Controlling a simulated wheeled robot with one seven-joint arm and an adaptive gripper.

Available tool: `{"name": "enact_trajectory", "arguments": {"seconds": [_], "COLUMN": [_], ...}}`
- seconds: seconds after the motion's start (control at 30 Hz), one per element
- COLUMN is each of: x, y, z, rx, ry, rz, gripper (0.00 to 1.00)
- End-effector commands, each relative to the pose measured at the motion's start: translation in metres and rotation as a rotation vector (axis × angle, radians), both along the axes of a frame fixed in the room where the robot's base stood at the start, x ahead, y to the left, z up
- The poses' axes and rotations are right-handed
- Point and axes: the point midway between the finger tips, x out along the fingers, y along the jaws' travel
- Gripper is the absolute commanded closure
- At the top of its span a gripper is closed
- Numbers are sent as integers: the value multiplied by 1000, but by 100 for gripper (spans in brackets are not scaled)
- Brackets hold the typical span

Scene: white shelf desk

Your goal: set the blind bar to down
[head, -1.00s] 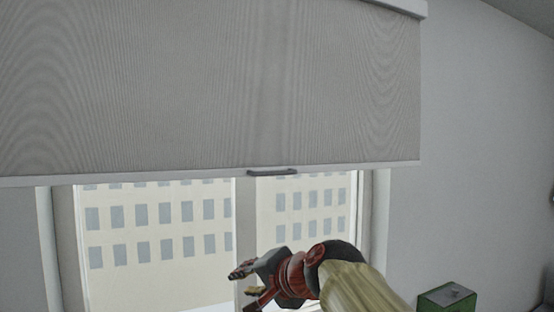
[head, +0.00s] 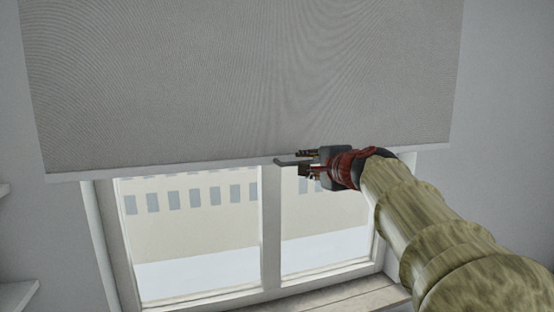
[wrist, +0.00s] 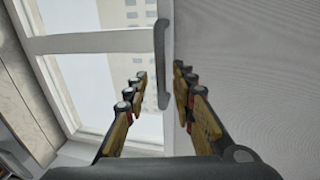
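The grey blind (head: 240,80) hangs over the upper part of the window, with a pale bottom bar (head: 150,170). A dark grey handle (head: 288,163) is on the bar near the middle. My gripper (head: 303,163) is at the handle's right end in the head view and partly covers it. In the wrist view, the handle (wrist: 162,60) lies in line with the gap between the fingers of my gripper (wrist: 160,74). The fingers are apart, and I see clear space on both sides of the handle. I cannot tell whether they touch it.
The window (head: 270,230) with its white frame is below the bar, and buildings show through it. A wooden sill (head: 350,302) is beneath it. White shelves (head: 14,296) stand at the left edge. The space in front of the window looks free.

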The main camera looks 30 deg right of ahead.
Motion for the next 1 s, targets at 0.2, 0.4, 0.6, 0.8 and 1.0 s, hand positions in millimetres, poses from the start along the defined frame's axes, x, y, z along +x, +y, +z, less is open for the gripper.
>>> {"name": "enact_trajectory", "arguments": {"seconds": [0.2, 0.4, 0.6, 0.8, 1.0], "x": [23, 28, 28, 28, 28], "y": [-6, -7, -7, -7, -7], "z": [-4, -6, -5, -5, -5], "rx": [-1, 0, -1, -1, -1], "ry": [0, -1, -1, -1, -1], "rz": [0, 0, 0, 0, 0], "gripper": [74, 74, 77, 88, 99]}}
